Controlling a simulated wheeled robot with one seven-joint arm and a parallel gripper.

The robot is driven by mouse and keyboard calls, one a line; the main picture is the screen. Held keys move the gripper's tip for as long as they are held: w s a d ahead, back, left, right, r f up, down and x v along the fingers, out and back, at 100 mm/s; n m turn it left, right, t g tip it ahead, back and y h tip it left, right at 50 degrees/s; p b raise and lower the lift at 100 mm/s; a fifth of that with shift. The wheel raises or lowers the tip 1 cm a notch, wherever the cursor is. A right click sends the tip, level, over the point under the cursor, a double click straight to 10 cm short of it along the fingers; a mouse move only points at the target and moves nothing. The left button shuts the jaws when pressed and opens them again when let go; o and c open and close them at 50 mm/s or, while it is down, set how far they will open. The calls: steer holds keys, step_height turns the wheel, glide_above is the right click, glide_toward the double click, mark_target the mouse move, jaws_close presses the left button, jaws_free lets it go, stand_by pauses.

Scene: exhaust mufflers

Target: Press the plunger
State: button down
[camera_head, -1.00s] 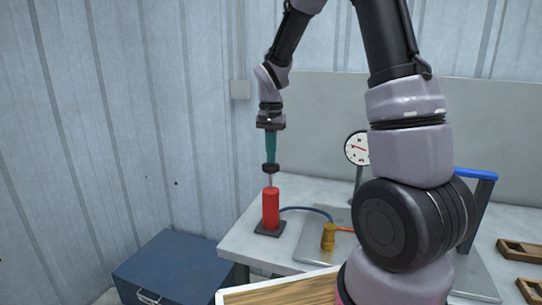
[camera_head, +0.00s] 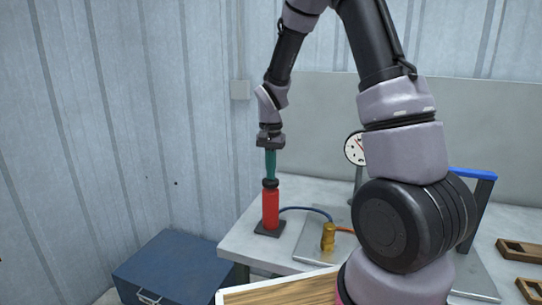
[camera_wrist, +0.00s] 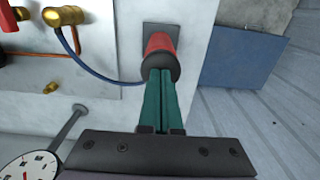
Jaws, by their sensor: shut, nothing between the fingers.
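The plunger is a black cap (camera_head: 270,183) on top of a red upright cylinder (camera_head: 270,209), which stands on a dark square base at the table's left corner. The cap sits right against the cylinder's top, with no rod showing between them. My gripper (camera_head: 270,176) points straight down above it, its green fingers together and empty, the tips at the cap. In the wrist view my gripper (camera_wrist: 161,76) also shows shut, its tips against the black cap (camera_wrist: 160,65), with the red cylinder (camera_wrist: 160,42) beyond it. The exact contact of the tips is hard to see.
A blue hose (camera_head: 308,210) runs from the cylinder to a brass fitting (camera_head: 328,237) on a metal plate. A round dial gauge (camera_head: 356,149) stands behind. A blue chest (camera_head: 172,268) is on the floor at the left. A blue-handled frame (camera_head: 475,174) and wooden trays (camera_head: 520,250) lie right.

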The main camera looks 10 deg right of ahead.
steer(key=shift+s+f, duration=0.15)
steer(key=shift+s, duration=0.05)
step_height(320, 180, up, 14)
steer(key=shift+w, duration=0.2)
stand_by(1.0)
step_height(320, 180, up, 6)
steer(key=shift+f, duration=0.15)
steer(key=shift+d, duration=0.1)
step_height(320, 180, down, 14)
steer(key=shift+f, duration=0.1)
stand_by(0.5)
